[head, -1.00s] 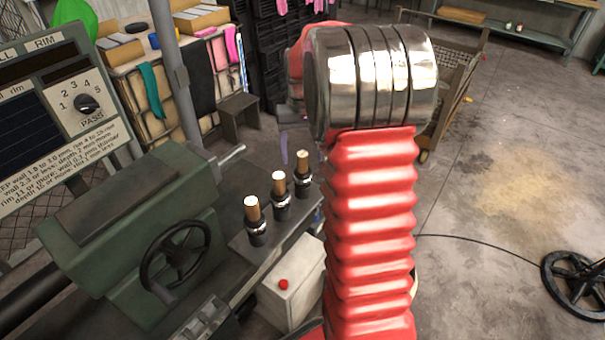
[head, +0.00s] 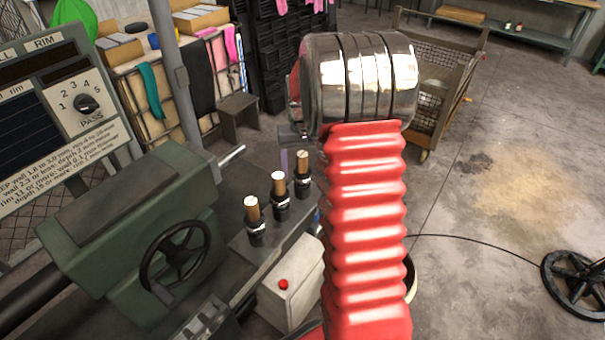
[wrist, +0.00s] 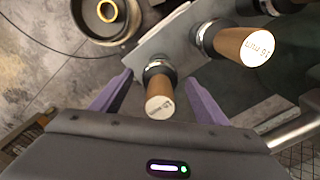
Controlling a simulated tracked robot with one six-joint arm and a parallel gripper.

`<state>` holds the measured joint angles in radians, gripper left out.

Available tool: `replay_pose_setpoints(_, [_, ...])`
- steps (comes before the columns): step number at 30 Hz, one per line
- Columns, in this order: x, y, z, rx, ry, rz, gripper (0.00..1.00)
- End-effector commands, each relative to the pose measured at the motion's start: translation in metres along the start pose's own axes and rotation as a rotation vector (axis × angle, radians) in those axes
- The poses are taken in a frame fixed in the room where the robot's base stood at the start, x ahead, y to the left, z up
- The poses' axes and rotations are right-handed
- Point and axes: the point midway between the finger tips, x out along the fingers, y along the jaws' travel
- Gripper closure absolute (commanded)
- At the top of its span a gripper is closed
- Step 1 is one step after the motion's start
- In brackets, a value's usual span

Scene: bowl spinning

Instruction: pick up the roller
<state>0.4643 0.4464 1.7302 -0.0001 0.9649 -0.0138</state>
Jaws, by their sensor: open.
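Three rollers with wooden upper parts, pale lettered ends and dark metal lower fittings stand upright in a row on a grey plate: the near one (head: 254,215), the middle one (head: 279,190) and the far one (head: 302,168). In the wrist view, one roller (wrist: 160,90) appears between the purple fingers of my gripper (wrist: 158,78), which is open and not closed on it. Another roller (wrist: 234,45) stands to its right, outside the fingers. In the head view, my gripper shows only partly, beside the far roller; my arm hides much of it.
A green lathe (head: 130,220) with a black handwheel (head: 176,254) stands at left. A pale box with a red button (head: 283,284) is below the rollers. A round container with a yellow ring (wrist: 106,12) shows in the wrist view. Floor at right is mostly clear.

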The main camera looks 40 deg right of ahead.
Motion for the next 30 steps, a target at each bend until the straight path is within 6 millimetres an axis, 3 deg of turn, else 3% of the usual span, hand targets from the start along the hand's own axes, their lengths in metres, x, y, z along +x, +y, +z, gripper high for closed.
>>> replay_pose_setpoints(16, [0.0010,-0.0005,0.0001,-0.001,0.000,0.000,0.32])
replay_pose_setpoints(30, [0.0010,-0.0007,0.0001,-0.001,0.000,0.000,0.65])
